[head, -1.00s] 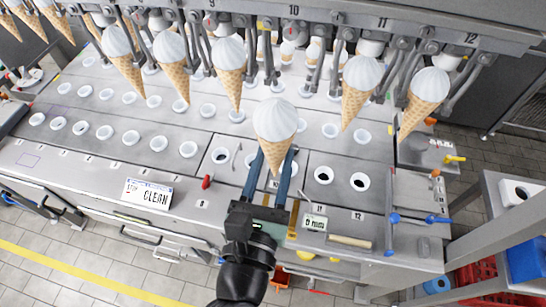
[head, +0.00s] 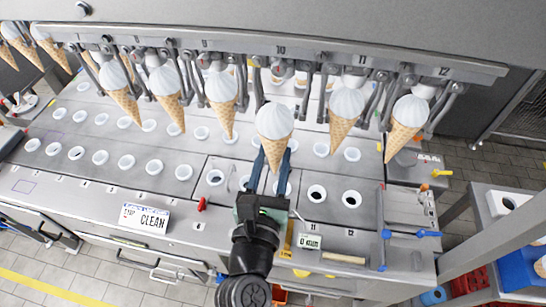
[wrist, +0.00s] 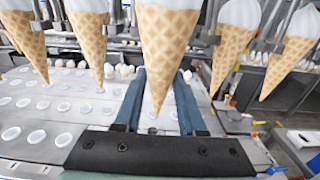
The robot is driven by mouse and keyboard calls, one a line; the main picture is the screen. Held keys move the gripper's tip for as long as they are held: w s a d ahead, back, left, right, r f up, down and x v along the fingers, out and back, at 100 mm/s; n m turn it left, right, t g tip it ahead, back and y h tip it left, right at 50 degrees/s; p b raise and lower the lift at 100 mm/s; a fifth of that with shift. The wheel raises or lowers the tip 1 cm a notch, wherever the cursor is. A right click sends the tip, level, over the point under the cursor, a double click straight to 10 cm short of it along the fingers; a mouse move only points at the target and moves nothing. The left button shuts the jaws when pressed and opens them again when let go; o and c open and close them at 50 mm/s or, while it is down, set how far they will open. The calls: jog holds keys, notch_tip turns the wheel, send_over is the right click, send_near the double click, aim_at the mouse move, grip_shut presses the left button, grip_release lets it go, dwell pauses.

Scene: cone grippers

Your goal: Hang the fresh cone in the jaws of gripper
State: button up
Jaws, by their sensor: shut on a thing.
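A fresh cone (head: 274,143) with a white top and waffle body is upright, point down, between the blue fingers of my gripper (head: 271,165). The wrist view shows the cone (wrist: 168,50) large, with the fingers of my gripper (wrist: 157,95) on either side of its lower part. The cone stands in front of the overhead rail, below the number 10 (head: 281,50). The metal jaws at 10 (head: 258,88) hold no other cone that I can see. The cone hides part of them, and I cannot tell whether it touches them.
Cones hang in the neighbouring jaws, one at 11 (head: 345,112) on the right and one at 9 (head: 221,98) on the left. Another hangs at 12 (head: 407,122). Below is a steel deck (head: 335,178) with rows of round holes. A CLEAN sign (head: 146,218) stands at the front.

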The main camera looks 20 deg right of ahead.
jog(key=shift+r, duration=0.1)
dwell(0.5)
jog(key=shift+w+d+p, duration=0.15)
jog(key=shift+w+p, duration=0.05)
jog(key=shift+p, duration=0.1)
jog(key=shift+p+x, duration=0.45)
jog(key=shift+x, duration=1.05)
jog(key=shift+p+x, duration=0.35)
jog(key=shift+x, duration=1.65)
jog(key=shift+f, duration=0.5)
dwell(0.3)
jog(key=o, duration=1.3)
